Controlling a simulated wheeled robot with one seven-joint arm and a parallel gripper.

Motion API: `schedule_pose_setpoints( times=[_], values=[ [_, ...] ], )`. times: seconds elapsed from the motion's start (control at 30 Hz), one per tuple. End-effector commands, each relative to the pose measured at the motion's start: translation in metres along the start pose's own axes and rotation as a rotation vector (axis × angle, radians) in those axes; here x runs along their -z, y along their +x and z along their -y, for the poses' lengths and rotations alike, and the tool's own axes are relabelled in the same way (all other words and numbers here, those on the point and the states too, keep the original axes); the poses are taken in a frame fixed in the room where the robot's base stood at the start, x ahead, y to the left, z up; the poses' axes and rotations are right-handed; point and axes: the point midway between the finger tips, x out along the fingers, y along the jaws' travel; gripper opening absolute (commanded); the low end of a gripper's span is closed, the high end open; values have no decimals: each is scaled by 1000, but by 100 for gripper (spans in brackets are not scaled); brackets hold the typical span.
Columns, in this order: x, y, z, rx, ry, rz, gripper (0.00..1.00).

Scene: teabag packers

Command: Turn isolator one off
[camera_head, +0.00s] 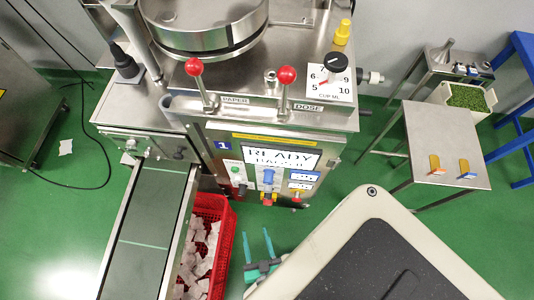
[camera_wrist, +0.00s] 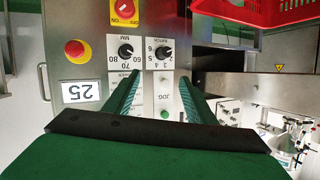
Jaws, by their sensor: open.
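My gripper (camera_head: 257,236) is open and empty, in front of the machine panel, its two green fingers pointing toward the machine. It also shows in the wrist view (camera_wrist: 159,80). In the head view, the machine front bears a blue "1" label (camera_head: 223,145). A red and yellow switch (camera_head: 267,198) sits low on that front, above the gripper. In the wrist view, a red rotary switch on a yellow plate (camera_wrist: 125,10) is at the top, apart from the fingers. Its number label is not visible, and I cannot tell whether it is isolator one.
A red crate of teabags (camera_head: 222,209) stands beside the conveyor (camera_head: 150,215). Two red-knobbed levers (camera_head: 195,67) rise from the machine. The wrist view shows a red emergency button (camera_wrist: 75,48) and black dials (camera_wrist: 126,51). A side table (camera_head: 445,130) stands at right.

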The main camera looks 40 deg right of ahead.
Motion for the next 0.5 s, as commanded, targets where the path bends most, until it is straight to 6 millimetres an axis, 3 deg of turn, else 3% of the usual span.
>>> schedule_pose_setpoints(
  times=[0.03,0.2,0.33,0.5],
  values=[
    [-19,15,-11,-48,32,1,50],
    [-70,49,-39,-159,124,4,50],
    [-96,66,-56,-216,175,5,50],
    [-111,77,-67,-251,211,5,50]
  ],
)
